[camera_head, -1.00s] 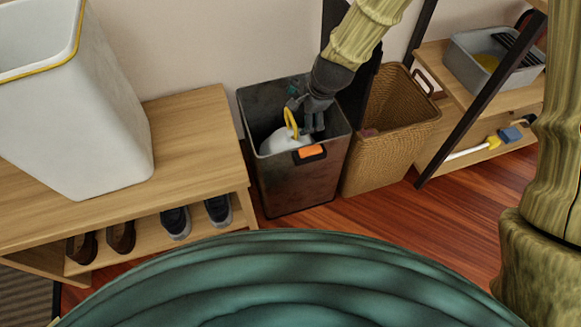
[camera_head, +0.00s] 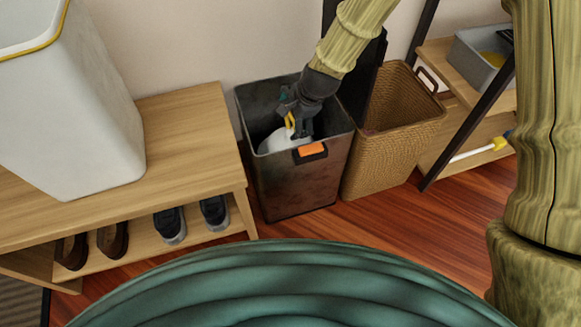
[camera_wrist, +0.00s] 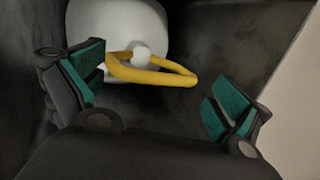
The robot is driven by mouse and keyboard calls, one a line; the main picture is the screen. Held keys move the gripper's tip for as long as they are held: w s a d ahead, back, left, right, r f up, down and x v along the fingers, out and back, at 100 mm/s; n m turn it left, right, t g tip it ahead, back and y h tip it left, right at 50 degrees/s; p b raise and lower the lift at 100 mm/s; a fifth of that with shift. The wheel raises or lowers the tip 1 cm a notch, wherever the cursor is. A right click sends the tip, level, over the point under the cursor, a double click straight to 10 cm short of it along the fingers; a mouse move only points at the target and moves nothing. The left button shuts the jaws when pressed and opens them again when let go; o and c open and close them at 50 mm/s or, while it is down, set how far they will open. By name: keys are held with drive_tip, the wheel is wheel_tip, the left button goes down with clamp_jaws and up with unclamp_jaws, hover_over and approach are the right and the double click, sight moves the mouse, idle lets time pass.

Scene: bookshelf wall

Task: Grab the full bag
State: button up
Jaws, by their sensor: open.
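The full bag is a white rounded bag (camera_head: 272,143) with a yellow loop handle (camera_head: 290,121). It sits inside a dark grey bin (camera_head: 290,188). In the wrist view the bag (camera_wrist: 118,28) is near the top, and its yellow loop (camera_wrist: 155,76) stretches between the fingers. My gripper (camera_head: 296,122) reaches down into the bin over the bag. In the wrist view my gripper (camera_wrist: 155,92) is open, its teal finger pads apart on either side of the loop. The left pad is close to the loop's left end; whether they touch I cannot tell. The bag's underside is hidden.
A wicker basket (camera_head: 392,150) stands right of the bin, and a wooden shoe bench (camera_head: 190,130) stands left with a tall white container (camera_head: 70,110) on it. A shelf rack (camera_head: 470,130) is at right. Bin walls surround the gripper closely.

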drive_tip(key=shift+b+x, duration=1)
drive_tip(key=shift+x, duration=1)
drive_tip(key=shift+c, duration=0.2)
drive_tip(key=shift+s, duration=0.1)
drive_tip(key=c, duration=1.7)
drive_tip(key=shift+r, duration=0.1)
drive_tip(key=shift+c, duration=0.7)
drive_tip(key=shift+r, duration=0.2)
